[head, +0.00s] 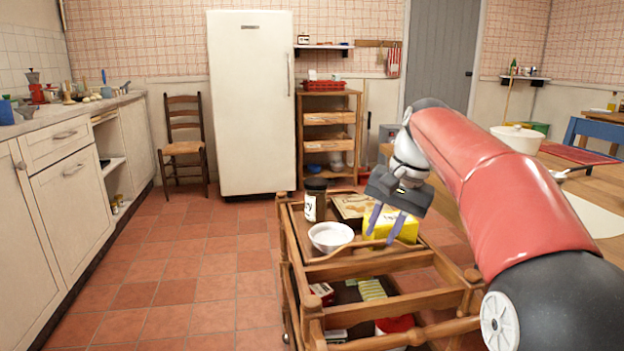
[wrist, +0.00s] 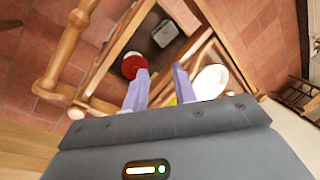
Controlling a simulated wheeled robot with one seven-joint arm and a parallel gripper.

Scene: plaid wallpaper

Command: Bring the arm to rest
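My gripper (head: 381,236) hangs over the wooden trolley (head: 372,267), its two purple fingers apart with nothing visibly held between them. In the head view the fingers overlap a yellow box (head: 407,229) on the trolley's top; I cannot tell whether they touch it. A sliver of yellow shows between the fingers in the wrist view (wrist: 160,72). A white bowl (head: 331,236) and a dark-lidded jar (head: 315,201) stand on the top to the left of the gripper. My red arm reaches in from the right.
The trolley's lower shelf holds a red-and-white container (head: 395,326) and small boxes. A wooden table (head: 590,190) with a white pot (head: 517,139) is at the right. A counter (head: 70,120) runs along the left. The tiled floor (head: 190,250) between counter and trolley is clear.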

